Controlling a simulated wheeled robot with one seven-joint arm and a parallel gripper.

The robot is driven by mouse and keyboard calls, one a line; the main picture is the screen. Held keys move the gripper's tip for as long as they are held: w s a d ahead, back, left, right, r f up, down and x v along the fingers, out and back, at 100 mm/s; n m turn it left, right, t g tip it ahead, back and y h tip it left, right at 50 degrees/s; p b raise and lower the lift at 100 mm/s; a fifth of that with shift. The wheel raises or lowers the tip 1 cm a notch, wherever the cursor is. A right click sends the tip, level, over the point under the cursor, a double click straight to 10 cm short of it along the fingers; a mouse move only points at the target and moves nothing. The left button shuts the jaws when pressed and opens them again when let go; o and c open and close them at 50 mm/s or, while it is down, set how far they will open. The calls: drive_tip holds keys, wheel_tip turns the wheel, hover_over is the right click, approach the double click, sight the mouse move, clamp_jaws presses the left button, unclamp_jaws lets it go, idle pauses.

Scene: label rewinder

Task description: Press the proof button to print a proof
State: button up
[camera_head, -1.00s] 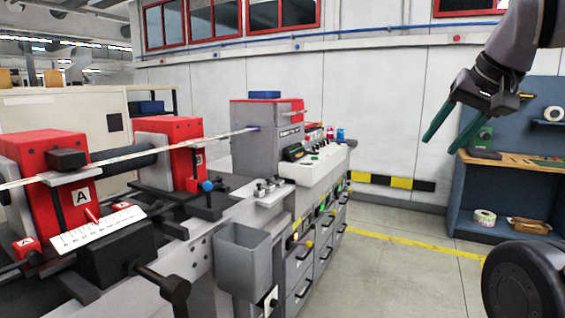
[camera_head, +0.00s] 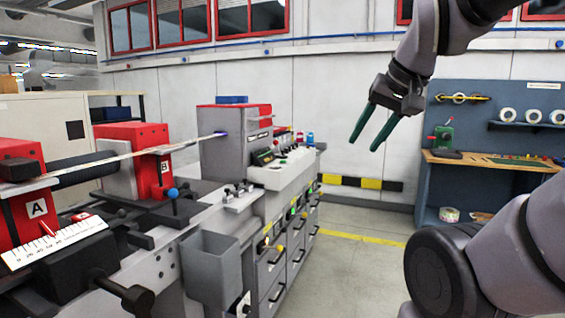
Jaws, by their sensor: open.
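My gripper (camera_head: 369,136) hangs in the air in the upper middle right, with two dark green fingers pointing down and left. The fingers are apart and nothing is between them. The control panel (camera_head: 287,170) is a pale sloping console at the far end of the label rewinder, with small dark, green and other coloured controls on it. My gripper is to the right of the panel in the picture and apart from it. The proof button cannot be told from the other small controls at this distance.
The red and grey rewinder units (camera_head: 132,160) fill the left. A blue workbench (camera_head: 437,190) with tape rolls stands at the right. The floor between is clear.

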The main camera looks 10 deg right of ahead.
clamp_jaws()
idle(1.5)
